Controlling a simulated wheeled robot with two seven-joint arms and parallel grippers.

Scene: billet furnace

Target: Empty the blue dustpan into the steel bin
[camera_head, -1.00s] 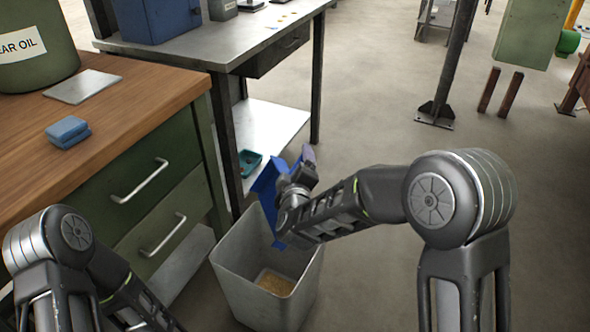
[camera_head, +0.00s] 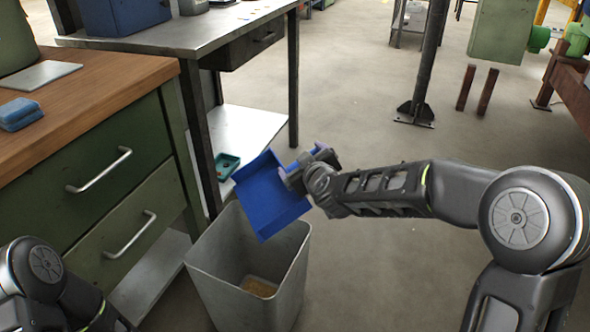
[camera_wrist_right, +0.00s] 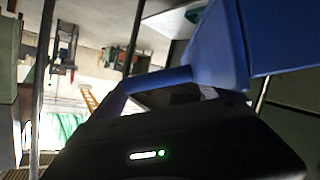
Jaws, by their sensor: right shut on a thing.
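The blue dustpan (camera_head: 266,194) is above the back right part of the steel bin's opening, tilted, with its tray facing the camera; the tray looks empty. My right gripper (camera_head: 306,170) is shut on the dustpan's handle. The wrist view shows the blue handle (camera_wrist_right: 150,82) and part of the dustpan (camera_wrist_right: 240,45) close up. The steel bin (camera_head: 213,287) stands upright on the floor, with a small patch of tan material (camera_head: 259,287) at its bottom. My left arm shows at the lower left, but its gripper is out of the picture.
A green drawer cabinet (camera_head: 100,215) with a wooden top stands left of the bin. A steel bench (camera_head: 200,38) with a lower shelf is behind it, holding a small teal tray (camera_head: 228,163). A dark post (camera_head: 427,70) stands further back. Floor to the right is open.

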